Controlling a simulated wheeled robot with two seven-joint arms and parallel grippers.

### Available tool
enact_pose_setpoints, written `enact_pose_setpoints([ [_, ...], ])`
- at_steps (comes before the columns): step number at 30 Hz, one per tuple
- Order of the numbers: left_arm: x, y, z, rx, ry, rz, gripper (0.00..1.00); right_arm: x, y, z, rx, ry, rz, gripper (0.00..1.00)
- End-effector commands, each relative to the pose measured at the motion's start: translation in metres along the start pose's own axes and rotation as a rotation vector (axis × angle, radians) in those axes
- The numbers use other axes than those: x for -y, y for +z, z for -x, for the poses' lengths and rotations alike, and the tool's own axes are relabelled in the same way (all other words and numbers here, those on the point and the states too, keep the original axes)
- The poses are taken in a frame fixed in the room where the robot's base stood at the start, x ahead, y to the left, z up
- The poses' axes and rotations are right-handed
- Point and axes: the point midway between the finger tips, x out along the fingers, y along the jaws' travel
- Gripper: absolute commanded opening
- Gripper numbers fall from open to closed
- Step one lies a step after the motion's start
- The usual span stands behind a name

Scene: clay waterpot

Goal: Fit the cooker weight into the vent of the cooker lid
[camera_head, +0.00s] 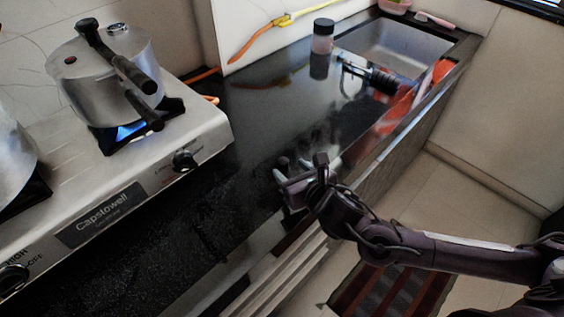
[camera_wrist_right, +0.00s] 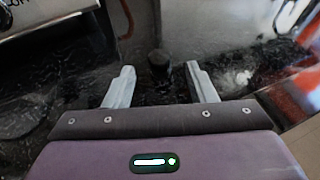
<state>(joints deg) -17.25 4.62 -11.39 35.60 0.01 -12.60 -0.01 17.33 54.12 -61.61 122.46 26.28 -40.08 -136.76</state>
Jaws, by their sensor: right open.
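The silver pressure cooker (camera_head: 105,85) stands on the stove at the upper left in the head view. Its lid (camera_head: 92,52) is on, with a dark handle across it and a small metallic piece near the top. My right gripper (camera_head: 303,171) is over the dark counter, right of the stove and well apart from the cooker. In the right wrist view my right gripper (camera_wrist_right: 160,85) is open. A small dark cylinder, apparently the cooker weight (camera_wrist_right: 159,66), shows between and just beyond the fingers; I cannot tell whether it touches them. My left gripper is not in view.
The steel stove (camera_head: 160,165) has a blue flame under the cooker and another pot at the left edge. A dark-lidded jar (camera_head: 322,42) stands near the sink (camera_head: 395,47). Orange and dark items lie by the sink. The counter (camera_head: 235,145) between stove and gripper is clear.

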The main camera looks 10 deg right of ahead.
Motion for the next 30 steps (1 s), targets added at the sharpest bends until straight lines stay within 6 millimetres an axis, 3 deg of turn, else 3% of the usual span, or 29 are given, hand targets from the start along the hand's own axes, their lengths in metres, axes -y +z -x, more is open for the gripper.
enact_pose_setpoints([
  [9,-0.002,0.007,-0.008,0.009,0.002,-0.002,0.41,0.0,0.001,-0.044,0.002,-0.001,0.0,0.51],
  [18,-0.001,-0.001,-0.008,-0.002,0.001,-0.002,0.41,0.0,0.002,-0.048,0.0,-0.001,0.0,0.5],
  [27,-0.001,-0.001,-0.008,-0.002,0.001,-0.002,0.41,0.0,0.002,-0.048,0.0,-0.001,0.0,0.1],
  [30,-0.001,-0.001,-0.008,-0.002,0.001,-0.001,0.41,0.0,0.002,-0.048,0.0,-0.001,0.0,0.02],
])
